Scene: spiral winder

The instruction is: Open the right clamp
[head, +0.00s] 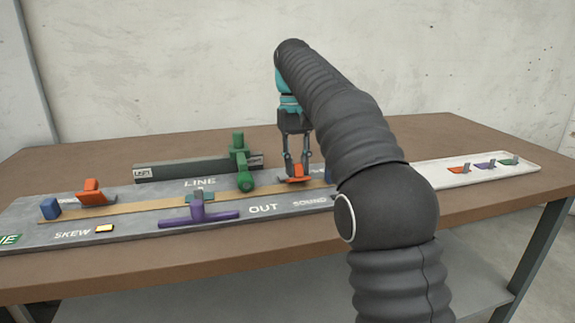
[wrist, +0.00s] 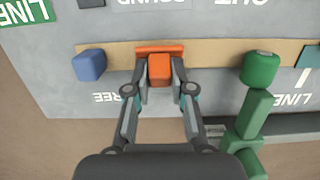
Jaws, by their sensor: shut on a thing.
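The right clamp is an orange block on an orange plate (head: 296,179), sitting across the tan strip on the grey board. My gripper (head: 296,172) points down over it with its fingers on either side of the orange block. In the wrist view the orange clamp (wrist: 160,68) lies between the two fingertips (wrist: 160,80), and the fingers are closed on its block. Another orange clamp (head: 91,192) sits at the left end of the strip, next to a blue block (head: 50,208).
A green upright part (head: 240,165) stands just left of my gripper. A blue block (wrist: 89,65) sits beside the clamp in the wrist view. A white tray (head: 440,177) with small coloured pieces lies at the right.

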